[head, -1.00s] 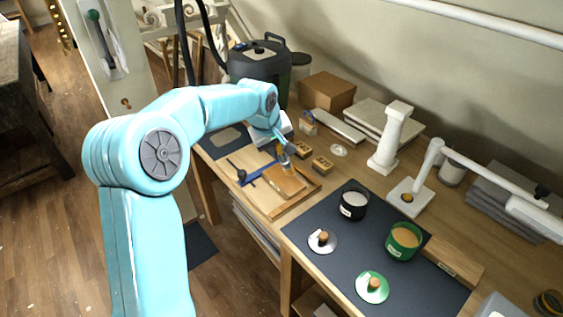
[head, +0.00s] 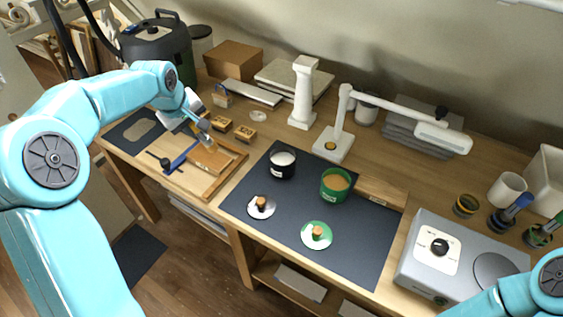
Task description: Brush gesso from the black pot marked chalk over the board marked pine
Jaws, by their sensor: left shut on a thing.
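My left gripper (head: 200,122) is shut on a brush (head: 207,138). The brush points down over an orange-brown board (head: 208,162) lying in a wooden tray (head: 228,174) at left; I cannot tell whether the bristles touch it. The black pot (head: 283,170) stands open on the dark mat with white contents. An open green pot (head: 334,190) with tan contents stands to its right. A wooden board (head: 382,191) lies at the mat's right back edge. The markings are too small to read. My right arm shows at bottom right, but its gripper is out of view.
A silver lid (head: 262,208) and a green lid (head: 316,236) lie on the dark mat (head: 350,245). A blue clamp (head: 181,158) sits beside the tray. A white lamp (head: 340,135) and column (head: 303,95) stand behind. A grey device (head: 460,250) occupies the right.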

